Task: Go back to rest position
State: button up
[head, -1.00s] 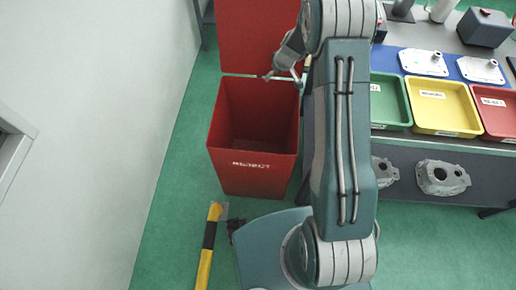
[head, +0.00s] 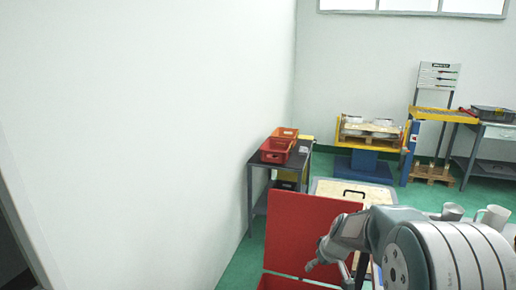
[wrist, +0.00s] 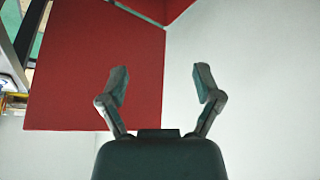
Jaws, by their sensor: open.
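My gripper (wrist: 160,85) is open and empty in the wrist view, its two fingers spread apart with the red panel and white wall behind them. In the head view my gripper (head: 327,272) is small and sits in front of the raised red lid (head: 305,230) of the red bin (head: 285,283). Only the top edge of the bin shows at the bottom of the head view. The red lid also fills the left of the wrist view (wrist: 90,60).
A dark table (head: 262,178) with red boxes (head: 277,150) stands along the white wall. Behind are a yellow and blue pallet stand (head: 367,165) and a workbench (head: 488,150). Two mugs (head: 493,216) stand at the right. Green floor (head: 240,265) shows beside the bin.

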jog(key=s+a+r+m+h, duration=0.1)
jog(key=s+r, duration=0.6)
jog(key=s, duration=0.4)
jog(key=s+a+r+m, duration=0.2)
jog(key=s+r, duration=0.6)
jog(key=s, duration=0.3)
jog(key=s+d+m+t+h, duration=0.1)
jog(key=s, duration=0.8)
